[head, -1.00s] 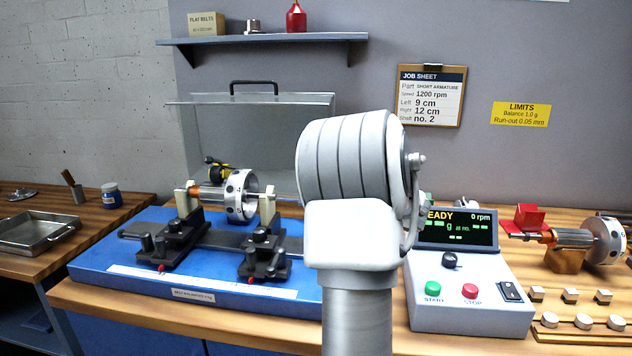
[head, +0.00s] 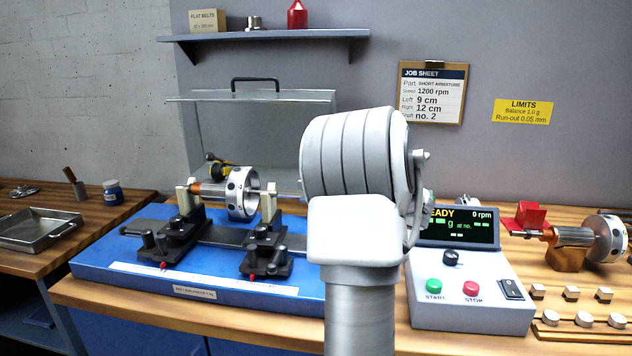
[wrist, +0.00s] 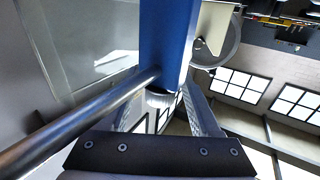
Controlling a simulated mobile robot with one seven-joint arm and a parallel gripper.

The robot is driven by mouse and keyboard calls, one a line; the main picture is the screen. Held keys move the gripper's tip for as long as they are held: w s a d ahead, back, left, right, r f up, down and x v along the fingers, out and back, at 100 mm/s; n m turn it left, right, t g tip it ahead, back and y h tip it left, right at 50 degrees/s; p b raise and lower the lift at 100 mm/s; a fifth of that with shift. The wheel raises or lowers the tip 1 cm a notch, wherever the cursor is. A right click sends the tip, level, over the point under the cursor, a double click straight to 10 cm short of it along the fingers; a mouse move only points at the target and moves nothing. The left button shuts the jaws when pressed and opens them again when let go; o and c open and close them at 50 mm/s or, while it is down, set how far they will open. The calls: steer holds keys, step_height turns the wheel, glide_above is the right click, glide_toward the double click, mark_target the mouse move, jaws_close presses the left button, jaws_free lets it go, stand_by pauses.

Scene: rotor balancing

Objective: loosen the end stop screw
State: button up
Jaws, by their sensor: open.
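My gripper (wrist: 165,92) shows in the wrist view with its two fingers apart. Between and beyond them is a blue upright part (wrist: 168,40) with a small round grey end (wrist: 160,98), possibly the end stop screw; I cannot tell whether the fingers touch it. A metal rod (wrist: 80,120) runs in from the left up to the blue part. In the head view my arm hides the gripper and this spot. The rotor (head: 240,193) lies across two cream supports on the blue balancing machine (head: 115,258), left of my arm.
A clear guard (head: 290,125) with a black handle stands behind the rotor. The control box (head: 470,290) is right of my arm, its display reading 0 rpm. A second rotor (head: 575,237) rests on a wooden block at far right. A metal tray (head: 40,236) lies on the left bench.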

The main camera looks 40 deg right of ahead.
steer(key=s+d+p, duration=0.2)
steer(key=s+d, duration=0.1)
steer(key=s, duration=1.3)
steer(key=shift+s, duration=0.35)
steer(key=shift+w+r, duration=0.1)
